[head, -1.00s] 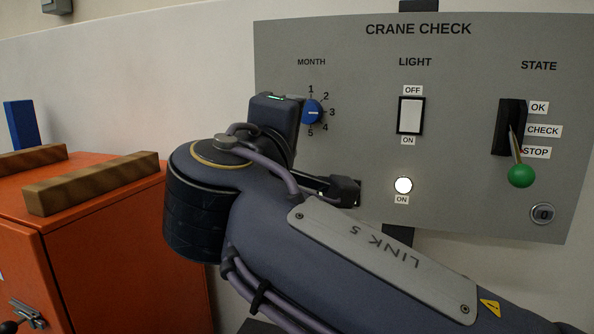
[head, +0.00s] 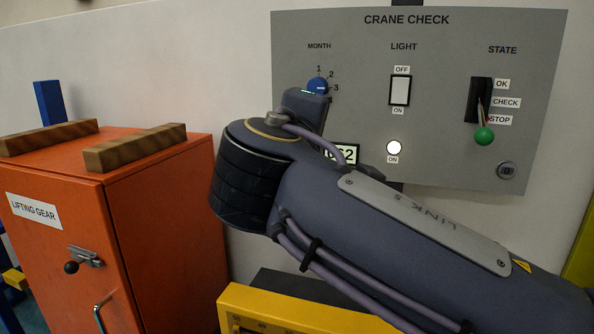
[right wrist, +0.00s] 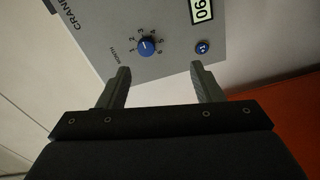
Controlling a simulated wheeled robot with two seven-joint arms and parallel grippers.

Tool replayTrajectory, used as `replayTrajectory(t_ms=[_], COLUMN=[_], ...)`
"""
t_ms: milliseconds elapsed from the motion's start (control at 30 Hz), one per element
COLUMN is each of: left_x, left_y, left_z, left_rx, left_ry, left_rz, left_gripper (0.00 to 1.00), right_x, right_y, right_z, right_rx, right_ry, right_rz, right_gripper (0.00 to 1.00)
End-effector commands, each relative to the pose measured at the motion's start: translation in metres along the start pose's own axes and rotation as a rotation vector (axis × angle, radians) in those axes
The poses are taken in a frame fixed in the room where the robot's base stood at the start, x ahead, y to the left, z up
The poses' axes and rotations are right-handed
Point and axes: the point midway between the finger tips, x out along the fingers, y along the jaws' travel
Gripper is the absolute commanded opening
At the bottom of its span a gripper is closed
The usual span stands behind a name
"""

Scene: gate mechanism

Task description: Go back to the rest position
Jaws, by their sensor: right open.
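My right arm crosses the head view from the lower right, in front of the grey crane check panel (head: 440,50). Its gripper is hidden behind the arm there. In the right wrist view my right gripper (right wrist: 160,80) is open and empty, its two fingers apart, facing the panel. The blue month knob (right wrist: 146,45) and a smaller blue button (right wrist: 202,48) lie beyond the fingers, not touched as far as I can see. The month knob also shows in the head view (head: 318,86). The green-knobbed state lever (head: 484,136) points down by STOP. My left gripper is out of view.
A yellow-edged object (head: 240,300) lies below my arm. The light switch (head: 400,90) has a lit lamp (head: 394,148) below it.

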Motion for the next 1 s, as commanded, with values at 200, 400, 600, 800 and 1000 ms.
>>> replayTrajectory(t_ms=[200,400,600,800,1000], left_x=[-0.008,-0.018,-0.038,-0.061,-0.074], left_y=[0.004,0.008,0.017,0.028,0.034], left_z=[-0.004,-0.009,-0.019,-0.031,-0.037], left_rx=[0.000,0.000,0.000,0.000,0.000], left_ry=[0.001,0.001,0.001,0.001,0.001], left_rz=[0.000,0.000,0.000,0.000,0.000], left_gripper=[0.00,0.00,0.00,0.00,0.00], right_x=[0.023,0.039,0.014,-0.083,-0.156], right_y=[-0.021,-0.057,-0.124,-0.201,-0.249], right_z=[0.046,0.115,0.225,0.300,0.304], right_rx=[0.041,0.131,0.381,0.856,1.293], right_ry=[-0.046,-0.120,-0.271,-0.479,-0.627], right_rz=[-0.137,-0.337,-0.658,-0.960,-1.067], right_gripper=[0.60,0.60,0.60,0.60,0.60])
